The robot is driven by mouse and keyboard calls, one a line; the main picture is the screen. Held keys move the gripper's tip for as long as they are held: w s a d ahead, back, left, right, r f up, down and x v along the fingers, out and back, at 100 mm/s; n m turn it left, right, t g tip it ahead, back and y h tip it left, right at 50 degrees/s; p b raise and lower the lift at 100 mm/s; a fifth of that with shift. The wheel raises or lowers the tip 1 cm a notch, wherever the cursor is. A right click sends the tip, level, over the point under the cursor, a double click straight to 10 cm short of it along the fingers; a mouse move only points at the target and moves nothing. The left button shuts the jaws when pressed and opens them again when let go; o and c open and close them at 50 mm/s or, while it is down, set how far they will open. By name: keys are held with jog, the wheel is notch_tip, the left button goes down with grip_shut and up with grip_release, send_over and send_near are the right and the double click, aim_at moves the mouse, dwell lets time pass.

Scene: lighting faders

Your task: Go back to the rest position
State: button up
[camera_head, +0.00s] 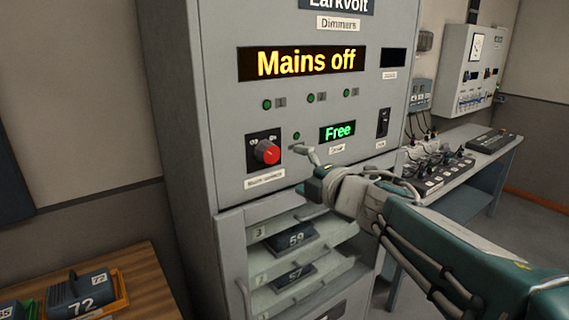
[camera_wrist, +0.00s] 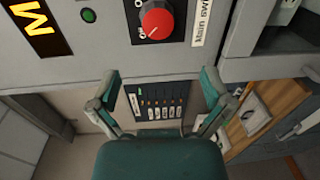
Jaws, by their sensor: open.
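My gripper (camera_head: 308,150) is in front of the grey dimmer cabinet (camera_head: 215,75), to the right of the red rotary knob (camera_head: 267,152). The wrist view shows its two fingers (camera_wrist: 162,98) spread wide with nothing between them. The red knob (camera_wrist: 158,22) is beyond the fingers there, apart from them. My arm comes in from the lower right of the head view. The yellow display (camera_head: 303,62) reads "Mains off" and the green display (camera_head: 338,131) reads "Free".
Below the knob, a clear-fronted bay holds modules 59 (camera_head: 290,237) and 57 (camera_head: 293,277). A wooden table (camera_head: 150,285) at lower left carries module 72 (camera_head: 80,297). A bench with a control desk (camera_head: 445,178) and a wall box (camera_head: 470,70) stand at right.

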jog(key=shift+s+d, duration=0.3)
jog(key=shift+s, duration=0.2)
